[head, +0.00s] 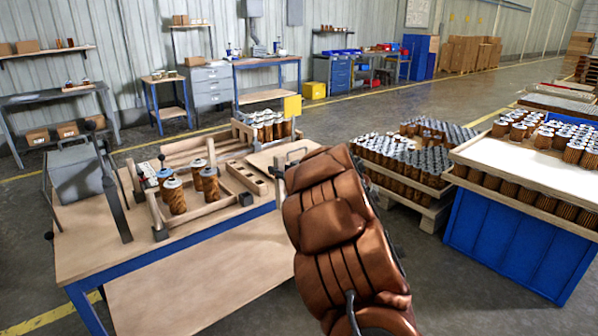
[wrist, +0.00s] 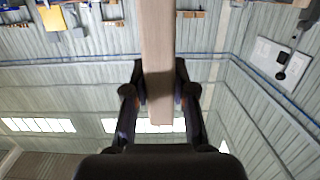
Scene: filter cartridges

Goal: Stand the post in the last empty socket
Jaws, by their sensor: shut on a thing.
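In the wrist view a plain, light wooden post (wrist: 157,35) runs from the top edge down between the fingers of my gripper (wrist: 159,85). The gripper is shut on it, with a dark finger on each side. In the head view my brown arm covers much of the right middle, and I cannot make out the fingertips or the post clearly there. A wooden block with dark holes (head: 246,178) lies on the workbench (head: 95,245), left of my arm. I cannot tell which socket is empty.
Several brown filter cartridges (head: 175,196) stand in a wooden frame on the bench, with more in a crate (head: 268,124) behind. A grey press-like machine (head: 78,172) stands at the bench's left. A blue-sided stand (head: 510,235) and a loaded pallet (head: 415,205) are at right.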

